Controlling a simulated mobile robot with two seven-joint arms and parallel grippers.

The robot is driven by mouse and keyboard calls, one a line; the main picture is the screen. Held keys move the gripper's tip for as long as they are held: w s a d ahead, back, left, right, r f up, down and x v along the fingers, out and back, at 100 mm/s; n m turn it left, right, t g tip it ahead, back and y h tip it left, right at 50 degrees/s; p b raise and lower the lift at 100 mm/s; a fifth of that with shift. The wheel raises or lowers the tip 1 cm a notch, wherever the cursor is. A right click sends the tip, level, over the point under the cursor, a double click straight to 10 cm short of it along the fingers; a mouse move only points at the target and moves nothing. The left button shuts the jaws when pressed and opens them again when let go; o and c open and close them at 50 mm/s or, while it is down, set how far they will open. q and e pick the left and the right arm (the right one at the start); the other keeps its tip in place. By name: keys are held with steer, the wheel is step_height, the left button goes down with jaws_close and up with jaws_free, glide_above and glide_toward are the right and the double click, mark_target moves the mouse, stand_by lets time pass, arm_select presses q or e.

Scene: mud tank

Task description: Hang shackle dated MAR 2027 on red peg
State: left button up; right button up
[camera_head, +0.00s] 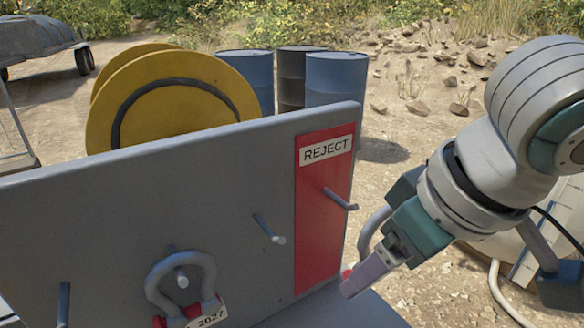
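A grey board (120,220) carries a red panel (318,240) labelled REJECT at its right end, with a grey peg (340,199) sticking out of it. A grey shackle (152,283) with red pin ends hangs on a peg on the grey part; its tag (208,317) shows "2027", the rest cut off or hidden. My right gripper (352,286) is to the right of and below the red panel's peg. It appears shut on another grey shackle (366,228), whose bow and a red pin end show behind the fingers; its tag is hidden. My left gripper is not in view.
Another empty peg (268,230) stands left of the red panel, and one more (64,304) at lower left. A grey ledge (345,306) lies below the board. Behind are a yellow reel (185,95) and barrels (336,78). Open ground lies beyond the right end.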

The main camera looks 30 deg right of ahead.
arm_select(q)
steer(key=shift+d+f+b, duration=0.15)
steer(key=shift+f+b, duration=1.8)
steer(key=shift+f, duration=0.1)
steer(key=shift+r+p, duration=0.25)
steer(key=shift+p, duration=0.05)
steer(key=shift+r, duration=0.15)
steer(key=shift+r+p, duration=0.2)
steer(key=shift+p, duration=0.15)
arm_select(e)
steer(key=w+f, duration=0.1)
steer(key=w, duration=0.5)
steer(key=shift+w+a+f, duration=0.15)
steer(key=shift+a+f, duration=0.05)
steer(key=shift+a, duration=0.05)
steer(key=o, duration=1.4)
